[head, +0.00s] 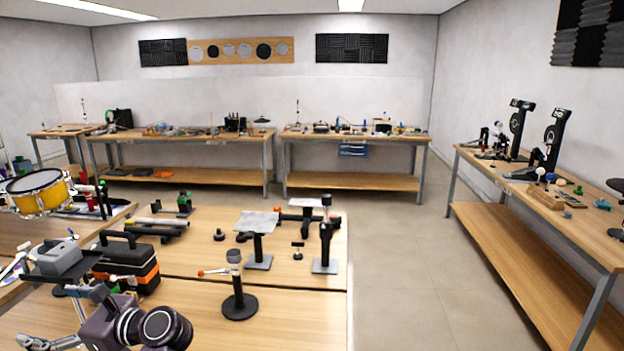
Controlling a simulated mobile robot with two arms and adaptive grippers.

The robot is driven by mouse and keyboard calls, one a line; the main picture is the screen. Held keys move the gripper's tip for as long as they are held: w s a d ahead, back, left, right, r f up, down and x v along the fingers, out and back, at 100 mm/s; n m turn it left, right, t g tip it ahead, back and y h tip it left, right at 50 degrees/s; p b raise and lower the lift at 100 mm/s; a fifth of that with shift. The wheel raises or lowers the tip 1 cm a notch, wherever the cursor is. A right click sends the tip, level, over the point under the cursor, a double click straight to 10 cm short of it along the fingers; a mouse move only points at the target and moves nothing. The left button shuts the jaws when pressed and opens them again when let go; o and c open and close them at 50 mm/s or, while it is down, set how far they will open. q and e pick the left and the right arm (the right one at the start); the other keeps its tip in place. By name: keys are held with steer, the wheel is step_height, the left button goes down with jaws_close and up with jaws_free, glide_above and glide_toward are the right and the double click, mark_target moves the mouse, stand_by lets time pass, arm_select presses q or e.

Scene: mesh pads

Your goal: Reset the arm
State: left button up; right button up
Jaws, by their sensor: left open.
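My right gripper is not in view.
An orange-and-black toolbox (128,265) stands behind my left gripper, and a yellow drum (40,192) is farther left. Several stands, one with a grey pad (258,222), occupy the near table. A long bench (540,260) runs along the right, with clear floor (410,270) between.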

arm_select(q)
steer(key=s+d+f+n+t+h, duration=0.1)
steer(key=s+d+f+n+h, duration=0.2)
steer(key=f, duration=0.4)
steer(key=s+d+f+n+t+h, duration=0.1)
steer(key=s+d+f+n+h, duration=0.15)
steer(key=f, duration=0.45)
steer(key=s+d+f+n+t+h, duration=0.1)
steer(key=s+d+f+n+h, duration=0.2)
steer(key=f, duration=0.4)
steer(key=s+d+f+n+g+h, duration=0.1)
steer(key=s+d+f+n+h, duration=0.3)
steer(key=s+d, duration=0.6)
steer(key=s+d+f+n+g+h, duration=0.1)
steer(key=s+d+f+n+h, duration=0.35)
steer(key=s+d, duration=0.5)
step_height(320, 180, down, 27)
steer(key=d+m+g+b, duration=0.1)
steer(key=d+b, duration=0.1)
steer(key=b, duration=0.2)
steer(key=s+a+f+g+b, duration=0.1)
steer(key=s+a+f+b, duration=0.1)
steer(key=s+f, duration=1.5)
step_height(320, 180, down, 3)
steer(key=shift+a+f+b, duration=0.1)
steer(key=shift+a+b, duration=0.3)
steer(key=shift+a, duration=0.35)
